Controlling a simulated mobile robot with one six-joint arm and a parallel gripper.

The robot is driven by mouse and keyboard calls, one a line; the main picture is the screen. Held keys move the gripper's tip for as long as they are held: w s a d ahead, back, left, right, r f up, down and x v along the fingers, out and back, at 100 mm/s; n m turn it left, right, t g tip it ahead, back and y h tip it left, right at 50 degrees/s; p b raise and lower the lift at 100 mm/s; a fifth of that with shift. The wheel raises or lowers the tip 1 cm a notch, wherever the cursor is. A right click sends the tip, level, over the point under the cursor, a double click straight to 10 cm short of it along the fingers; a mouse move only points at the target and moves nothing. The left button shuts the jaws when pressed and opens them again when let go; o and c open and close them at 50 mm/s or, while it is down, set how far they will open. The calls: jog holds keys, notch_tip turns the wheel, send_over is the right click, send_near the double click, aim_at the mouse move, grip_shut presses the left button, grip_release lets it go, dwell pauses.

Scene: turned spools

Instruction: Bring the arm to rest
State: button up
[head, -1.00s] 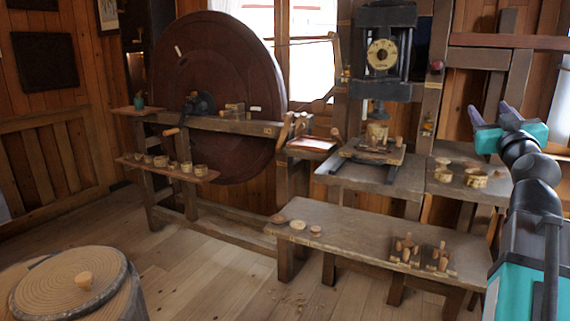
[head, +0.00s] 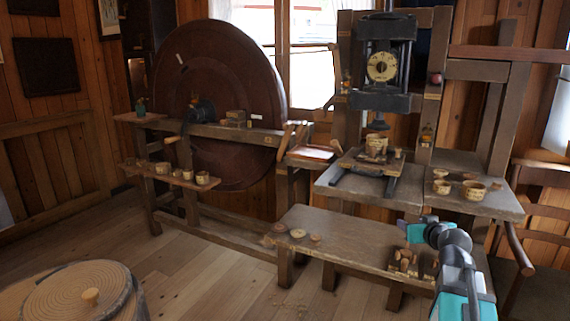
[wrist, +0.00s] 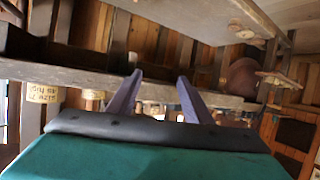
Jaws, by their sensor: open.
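My gripper (head: 408,226) is in front of the right part of the low bench in the head view, with my teal and black arm reaching up from the lower right. In the wrist view, my gripper's two purple fingers (wrist: 160,90) stand apart with nothing between them. In the head view, the arm partly hides turned wooden pieces (head: 403,260) at the bench's right end. I cannot tell how far the fingers are from the bench.
The low bench (head: 340,243) carries small round pieces at its left. Behind it stand a press (head: 382,65) and a table with turned cups (head: 472,190). A large wheel (head: 225,85) is at left, a lidded tub (head: 65,295) at front left, and a chair (head: 540,235) at right.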

jog(key=s+a+f+g+y+p, duration=0.15)
jog(key=a+f, duration=0.25)
jog(key=f, duration=0.6)
jog(key=s+a+f+g+p, duration=0.1)
jog(key=s+a+f+g, duration=0.3)
jog(key=f, duration=0.6)
jog(key=s+a+f+g+y+p, duration=0.1)
jog(key=s+a+f+g+p, duration=0.1)
jog(key=s+a+f, duration=0.35)
jog(key=s+a+f+g+p, duration=0.1)
jog(key=s+a+f+g, duration=0.15)
jog(key=f, duration=0.65)
jog(key=s+a+f+g+p, duration=0.1)
jog(key=s+f, duration=0.4)
jog(key=s, duration=0.6)
jog(key=s+a+f+g+h+p, duration=0.1)
jog(key=s+f+g, duration=0.4)
jog(key=s, duration=0.7)
jog(key=s+a+f+g+p, duration=0.3)
jog(key=s+a+f, duration=0.2)
jog(key=s, duration=0.6)
jog(key=shift+s+h, duration=0.2)
jog(key=shift+h, duration=0.15)
